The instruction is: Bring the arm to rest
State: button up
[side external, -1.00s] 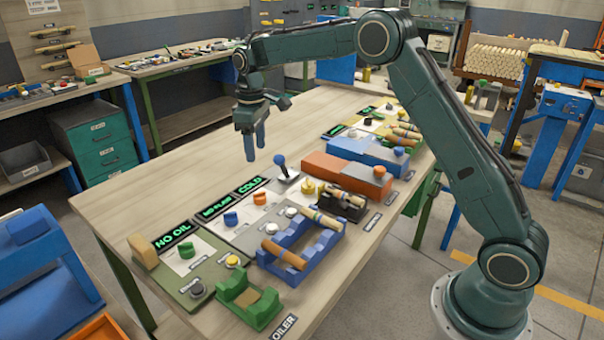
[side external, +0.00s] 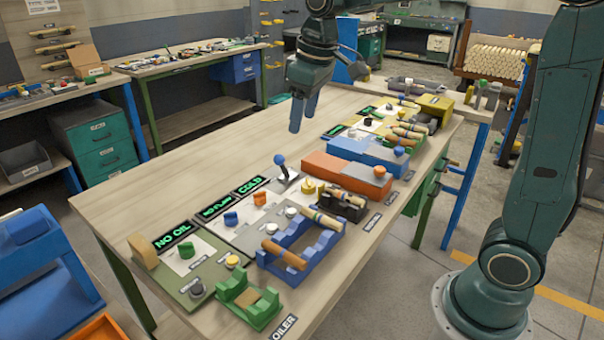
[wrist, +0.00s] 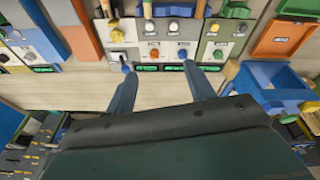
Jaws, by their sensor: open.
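My gripper (side external: 303,112) hangs above the far-left part of the wooden table (side external: 150,195) in the side view, fingers pointing down. Its two blue fingers are apart with nothing between them. In the wrist view my gripper (wrist: 160,75) also shows its fingers spread, with the row of control panels beyond the tips. It touches nothing that I can see. The upper part of my arm runs out of the top of the side view.
Panels with lit signs such as NO OIL (side external: 176,237) and COLD (side external: 250,185) line the table. A blue-knobbed lever (side external: 282,166), a blue cradle (side external: 300,250) with a turned wood piece, a green cradle (side external: 247,302) and an orange block (side external: 345,174) stand there. The table's left side is bare.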

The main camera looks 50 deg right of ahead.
jog(key=s+f+m+t, duration=0.1)
jog(key=s, duration=1)
jog(key=s+a+f+m+t, duration=0.1)
jog(key=s+f+t, duration=0.1)
jog(key=s, duration=0.9)
jog(key=shift+a+m, duration=0.25)
jog(key=shift+m, duration=0.05)
jog(key=shift+f, duration=0.1)
